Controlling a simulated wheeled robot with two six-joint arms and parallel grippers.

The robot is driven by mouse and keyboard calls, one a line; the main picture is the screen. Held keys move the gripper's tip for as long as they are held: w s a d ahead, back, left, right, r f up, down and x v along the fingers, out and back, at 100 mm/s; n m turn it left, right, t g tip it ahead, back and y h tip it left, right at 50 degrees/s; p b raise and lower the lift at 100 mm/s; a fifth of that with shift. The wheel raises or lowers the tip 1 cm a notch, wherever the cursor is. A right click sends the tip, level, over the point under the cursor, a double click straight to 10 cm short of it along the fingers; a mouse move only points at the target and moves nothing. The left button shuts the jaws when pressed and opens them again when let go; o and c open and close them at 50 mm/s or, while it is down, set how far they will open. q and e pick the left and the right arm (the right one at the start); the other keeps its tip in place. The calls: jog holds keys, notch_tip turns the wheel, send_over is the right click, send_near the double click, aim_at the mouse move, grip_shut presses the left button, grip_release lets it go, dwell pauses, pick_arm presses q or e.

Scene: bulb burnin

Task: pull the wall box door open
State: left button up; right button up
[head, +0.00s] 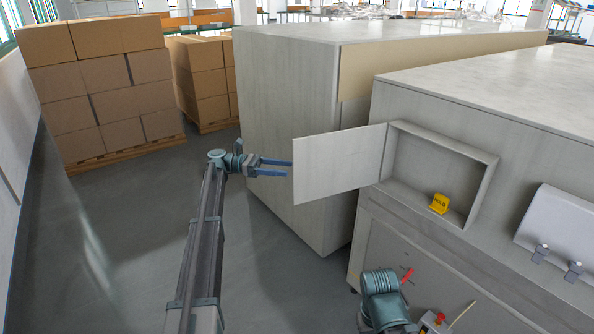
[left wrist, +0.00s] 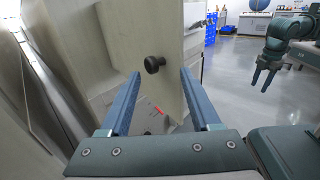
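The wall box (head: 445,155) is a shallow grey recess on the front of the right-hand cabinet. Its door (head: 338,163) stands swung wide out to the left, and the inside is exposed. In the left wrist view the door's face (left wrist: 142,30) carries a round black knob (left wrist: 154,65). My left gripper (head: 290,168) is at the door's free edge. Its two blue fingers (left wrist: 157,88) are spread, with the knob beyond and between their tips, not visibly gripped. My right gripper (left wrist: 263,80) hangs at the upper right of the left wrist view, its fingers apart and empty.
A yellow HOLD block (head: 439,203) sits on the box's floor. A pale hinged cover (head: 560,230) is to its right. A tall grey cabinet (head: 285,120) stands close behind the door. Stacked cartons (head: 105,90) are at the back left; the floor (head: 120,240) at left is clear.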

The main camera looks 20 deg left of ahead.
pick_arm(q)
jog(key=a, duration=0.7)
jog(key=shift+s+a, duration=0.15)
jog(key=shift+s, duration=0.3)
jog(key=shift+r, duration=0.1)
